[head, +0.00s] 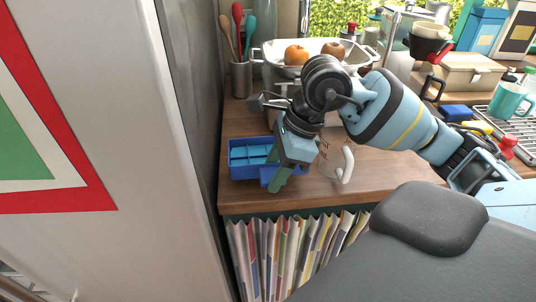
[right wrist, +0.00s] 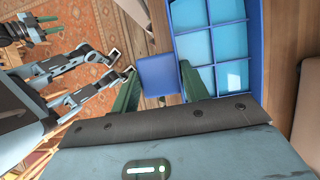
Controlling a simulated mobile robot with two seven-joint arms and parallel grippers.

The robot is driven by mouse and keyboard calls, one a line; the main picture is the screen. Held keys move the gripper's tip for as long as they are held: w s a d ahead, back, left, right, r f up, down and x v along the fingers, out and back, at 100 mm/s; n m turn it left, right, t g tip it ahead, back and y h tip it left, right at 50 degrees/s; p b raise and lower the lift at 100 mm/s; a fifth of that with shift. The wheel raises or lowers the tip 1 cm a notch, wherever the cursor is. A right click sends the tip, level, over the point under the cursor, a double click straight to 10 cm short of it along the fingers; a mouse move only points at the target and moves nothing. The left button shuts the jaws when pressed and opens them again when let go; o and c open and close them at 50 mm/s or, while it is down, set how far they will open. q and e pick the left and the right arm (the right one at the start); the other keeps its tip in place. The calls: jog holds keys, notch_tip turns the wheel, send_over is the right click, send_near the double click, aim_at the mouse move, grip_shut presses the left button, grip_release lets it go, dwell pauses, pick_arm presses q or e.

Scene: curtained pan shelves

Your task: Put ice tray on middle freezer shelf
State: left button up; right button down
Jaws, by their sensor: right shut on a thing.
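The blue ice tray (head: 234,170) with light-blue compartments lies on the wooden counter, beside the grey panel. In the right wrist view its compartments (right wrist: 209,46) and flat tab (right wrist: 158,76) show. My right gripper (head: 280,180) reaches down at the tray's front right, its green fingers on either side of the tab, shut on it. The arm hides part of the tray's right side. My left gripper (right wrist: 44,31) shows only in the right wrist view, small at upper left, with its fingers apart and empty. The freezer shelf is not in view.
A tall white door or panel (head: 135,110) with a red, white and green picture fills the left. A white mug (head: 345,165) stands close right of my gripper. A utensil holder (head: 241,79) and fruit colander (head: 275,55) stand behind. Magazines (head: 290,250) line the space below the counter.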

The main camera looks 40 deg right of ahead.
jog(key=s+a, duration=0.3)
jog(key=s, duration=0.4)
jog(key=shift+s+a+r+b, duration=0.25)
jog(key=shift+s+r+b, duration=0.05)
jog(key=shift+s+r, duration=0.15)
